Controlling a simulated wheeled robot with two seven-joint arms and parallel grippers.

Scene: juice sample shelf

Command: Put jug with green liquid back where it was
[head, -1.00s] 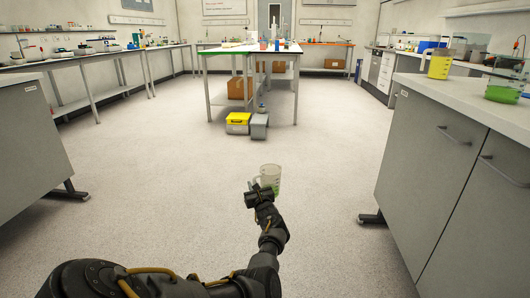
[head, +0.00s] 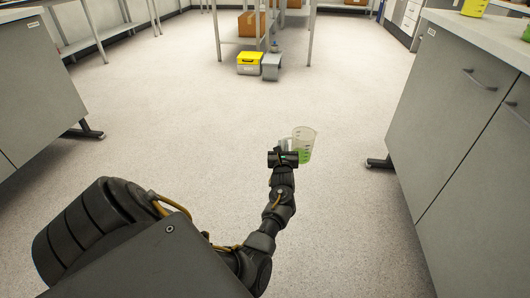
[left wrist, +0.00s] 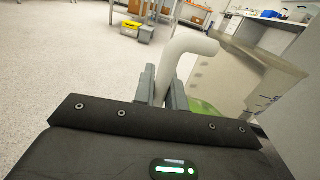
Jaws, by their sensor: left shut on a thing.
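The jug with green liquid (head: 304,145) is a clear jug with a little green liquid low inside, held up over the open floor in the head view. My left gripper (head: 284,152) is shut on its handle. In the left wrist view the pale handle (left wrist: 185,55) stands between my two fingers (left wrist: 162,88), and the jug body (left wrist: 245,85) is to the right with green at its lower part. The jug looks slightly tilted in the head view. My right gripper is not in view.
A grey cabinet with a white counter (head: 490,35) stands at the right, with a yellow jug (head: 473,7) and a green-filled vessel (head: 526,34) cut off at the frame edge. Another cabinet (head: 35,85) is at the left. Yellow-lidded (head: 250,63) and grey bins (head: 271,67) stand on the floor ahead. The floor between is clear.

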